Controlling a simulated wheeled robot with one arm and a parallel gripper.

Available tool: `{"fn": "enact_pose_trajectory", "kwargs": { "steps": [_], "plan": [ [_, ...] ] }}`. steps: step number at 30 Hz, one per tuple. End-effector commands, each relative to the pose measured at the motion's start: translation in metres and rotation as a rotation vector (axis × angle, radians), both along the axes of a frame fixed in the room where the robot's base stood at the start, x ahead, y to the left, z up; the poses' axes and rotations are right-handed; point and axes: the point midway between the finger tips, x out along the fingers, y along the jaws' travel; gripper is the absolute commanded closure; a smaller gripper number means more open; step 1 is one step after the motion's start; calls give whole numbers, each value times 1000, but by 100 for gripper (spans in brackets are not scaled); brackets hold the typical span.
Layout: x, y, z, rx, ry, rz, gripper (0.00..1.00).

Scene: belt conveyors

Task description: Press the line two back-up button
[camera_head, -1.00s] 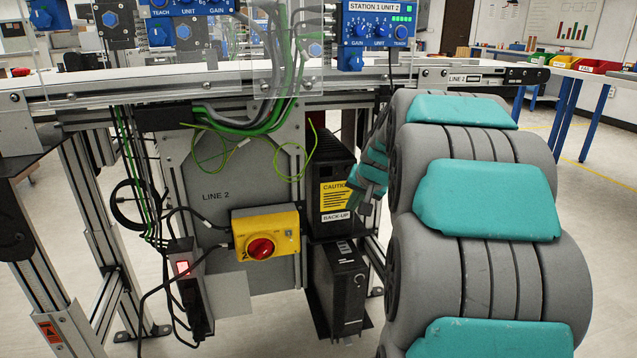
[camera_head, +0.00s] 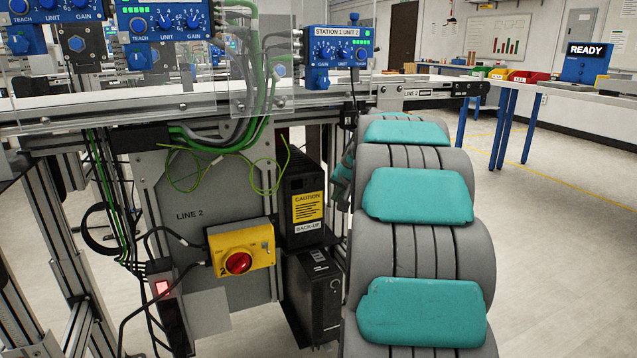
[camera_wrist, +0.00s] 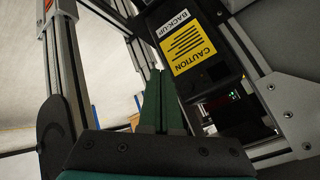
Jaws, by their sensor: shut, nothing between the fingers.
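The line two back-up unit is a black box (camera_head: 302,180) with a yellow CAUTION label and a white BACK-UP label, under the LINE 2 conveyor in the head view. In the wrist view the box (camera_wrist: 200,15) appears upside down, upper right of the fingers. I cannot make out a button on it for sure. My gripper (camera_wrist: 161,72) is shut and empty, its green fingers together. Its tips show just left of the box's labelled face; whether they touch it I cannot tell. In the head view my arm hides most of the gripper.
A second black box (camera_head: 318,290) stands below. A yellow switch box with a red knob (camera_head: 239,262) is on the grey LINE 2 panel (camera_head: 190,195) to the left. A power strip (camera_head: 165,290) and loose cables hang farther left. Open floor lies to the right.

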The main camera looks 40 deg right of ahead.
Motion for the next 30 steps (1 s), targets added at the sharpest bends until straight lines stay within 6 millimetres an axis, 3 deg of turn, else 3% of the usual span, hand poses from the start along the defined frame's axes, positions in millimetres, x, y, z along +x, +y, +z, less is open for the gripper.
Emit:
{"fn": "enact_pose_trajectory", "kwargs": {
  "steps": [18, 30],
  "plan": [
    [70, -17, 3, -1, 0, 2, 100],
    [78, -18, 1, -1, -1, 1, 100]
  ]
}}
